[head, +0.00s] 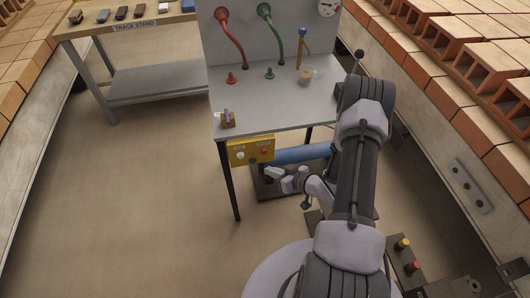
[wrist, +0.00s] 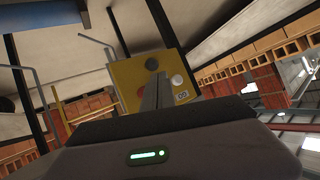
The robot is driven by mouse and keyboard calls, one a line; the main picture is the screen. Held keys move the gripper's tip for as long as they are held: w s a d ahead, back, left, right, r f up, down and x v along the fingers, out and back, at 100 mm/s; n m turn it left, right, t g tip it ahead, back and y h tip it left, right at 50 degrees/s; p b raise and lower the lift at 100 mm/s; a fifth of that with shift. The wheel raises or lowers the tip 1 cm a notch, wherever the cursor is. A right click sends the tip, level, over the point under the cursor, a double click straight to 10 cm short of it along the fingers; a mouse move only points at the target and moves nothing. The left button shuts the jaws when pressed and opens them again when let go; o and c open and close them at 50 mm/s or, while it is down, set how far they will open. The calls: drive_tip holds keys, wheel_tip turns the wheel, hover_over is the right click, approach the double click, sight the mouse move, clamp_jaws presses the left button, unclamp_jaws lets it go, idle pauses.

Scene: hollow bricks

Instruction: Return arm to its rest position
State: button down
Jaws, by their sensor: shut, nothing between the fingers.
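My gripper (head: 272,172) is low in the head view, just below the front of the grey work table (head: 262,107). It is shut and empty. My arm reaches up from the bottom right and folds down to it. In the wrist view the closed fingers (wrist: 157,93) point at a yellow control box (wrist: 122,75) with a white and a red button. The same yellow box (head: 240,152) hangs under the table's front edge in the head view. The fingers overlap the box in the wrist view; I cannot tell how far apart they are.
A blue pipe (head: 303,153) runs under the table. A track stand (head: 133,27) is at back left. Brick rows line both sides. The floor at left is clear.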

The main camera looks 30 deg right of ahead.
drive_tip(key=shift+s, duration=0.1)
idle(0.3)
drive_tip(key=w+d+r+m+g+h, duration=0.1)
drive_tip(key=w+d+r+h, duration=0.15)
drive_tip(key=r, duration=0.65)
drive_tip(key=w+d+r+m+g+h, duration=0.1)
drive_tip(key=w+d+r+h, duration=0.2)
drive_tip(key=r, duration=0.7)
drive_tip(key=s+a+r+m+g+h, duration=0.1)
drive_tip(key=s+a+r, duration=0.2)
drive_tip(key=r, duration=0.3)
drive_tip(key=s+a+r+m+g+h, duration=0.1)
drive_tip(key=s+a+r, duration=0.15)
drive_tip(key=r, duration=0.35)
drive_tip(key=s+a+r+m+y, duration=0.1)
drive_tip(key=s+a+r, duration=0.3)
drive_tip(key=s+a, duration=0.5)
drive_tip(key=s+a+r+m+g+y, duration=0.1)
drive_tip(key=s+a+r+y, duration=0.3)
drive_tip(key=s+a, duration=0.5)
drive_tip(key=shift+s+r+g, duration=0.15)
drive_tip(key=shift+s+g, duration=0.15)
drive_tip(key=shift+s, duration=0.75)
